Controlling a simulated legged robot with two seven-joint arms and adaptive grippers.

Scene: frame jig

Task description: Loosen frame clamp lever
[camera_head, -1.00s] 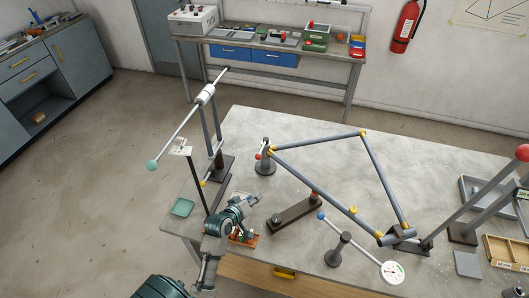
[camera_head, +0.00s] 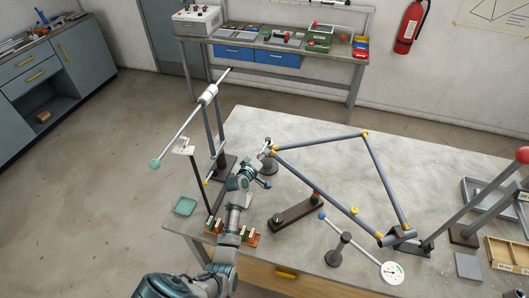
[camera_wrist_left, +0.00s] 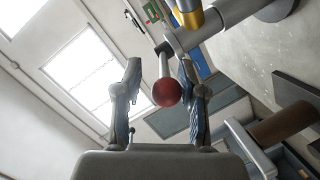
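The bike-like frame (camera_head: 318,143) of grey tubes with yellow joints stands in its jig on the table. At its left corner is the clamp post (camera_head: 270,167), partly hidden by my left gripper (camera_head: 262,172). In the left wrist view the clamp lever's red ball knob (camera_wrist_left: 167,92) is at the end of a short pale rod. My left gripper (camera_wrist_left: 158,90) is open, with the knob between its two fingers and nearer the right one. Whether a finger touches it I cannot tell. My right gripper is not in view.
A dark base block (camera_head: 297,212) and a dial stand (camera_head: 338,248) are on the table right of my left arm. A tall post with a long bar (camera_head: 185,130) rises to the left. A small rack (camera_head: 250,238) stands at the table's front-left edge.

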